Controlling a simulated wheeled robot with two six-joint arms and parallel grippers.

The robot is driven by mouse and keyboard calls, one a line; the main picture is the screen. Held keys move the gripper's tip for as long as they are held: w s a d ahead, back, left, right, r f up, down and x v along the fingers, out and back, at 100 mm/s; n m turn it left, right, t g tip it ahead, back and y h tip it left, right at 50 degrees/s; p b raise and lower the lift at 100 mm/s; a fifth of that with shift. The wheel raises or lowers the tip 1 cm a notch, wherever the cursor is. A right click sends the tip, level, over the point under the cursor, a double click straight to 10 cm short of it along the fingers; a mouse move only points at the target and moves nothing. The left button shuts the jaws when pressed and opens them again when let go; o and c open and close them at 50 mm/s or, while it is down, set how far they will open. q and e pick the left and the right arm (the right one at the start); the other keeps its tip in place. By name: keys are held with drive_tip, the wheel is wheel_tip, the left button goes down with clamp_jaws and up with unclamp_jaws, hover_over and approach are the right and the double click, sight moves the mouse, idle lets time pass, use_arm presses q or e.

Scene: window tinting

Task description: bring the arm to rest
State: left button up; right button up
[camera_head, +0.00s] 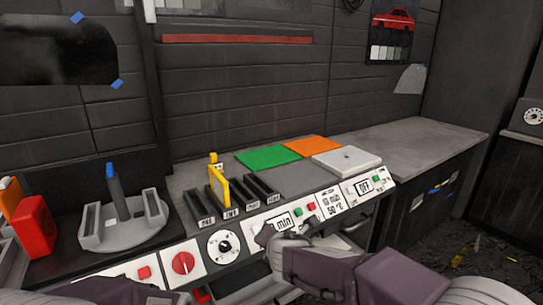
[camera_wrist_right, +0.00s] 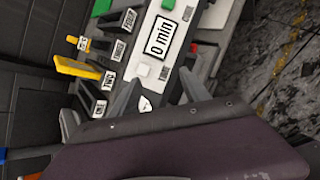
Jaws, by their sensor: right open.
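My right gripper (camera_head: 266,236) reaches in from the lower right in the head view. It is just in front of the sloping control panel (camera_head: 252,229), close to the "min" display (camera_head: 283,222). In the right wrist view the gripper (camera_wrist_right: 158,92) has its two grey fingers apart, with nothing seen held between them. The display (camera_wrist_right: 163,38) reads "0 min" there. I cannot tell whether a finger touches the panel. A purple part of my left arm (camera_head: 105,291) shows at the bottom left of the head view; its gripper is out of view.
A yellow piece (camera_head: 219,187) stands in the dark slots. Green (camera_head: 268,157) and orange (camera_head: 313,147) sheets and a white plate (camera_head: 347,158) lie behind the panel. A grey holder (camera_head: 124,230) and red block (camera_head: 35,227) are at left. The counter's right end (camera_head: 420,137) is bare.

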drive_tip(key=s+d+f+m+g+h, duration=0.2)
drive_tip(key=s+d+f+m, duration=0.3)
drive_tip(key=d, duration=0.5)
drive_tip(key=s+d+f+m+g+h, duration=0.25)
drive_tip(key=d+f+m, duration=0.35)
drive_tip(key=d, duration=0.4)
drive_tip(key=s+f+m+g+y, duration=0.15)
drive_tip(key=s+f+m, duration=0.25)
drive_tip(key=s+m, duration=0.4)
drive_tip(key=s+f+m+g+y, duration=0.1)
drive_tip(key=s+f+m+g, duration=0.2)
drive_tip(key=s+m, duration=0.5)
wheel_tip(320, 180, up, 17)
drive_tip(key=w+m+p, duration=0.1)
drive_tip(key=m+p, duration=0.2)
drive_tip(key=p, duration=1.4)
drive_tip(key=shift+w+a+y, duration=0.25)
drive_tip(key=shift+a+y, duration=0.05)
drive_tip(key=shift+a, duration=0.15)
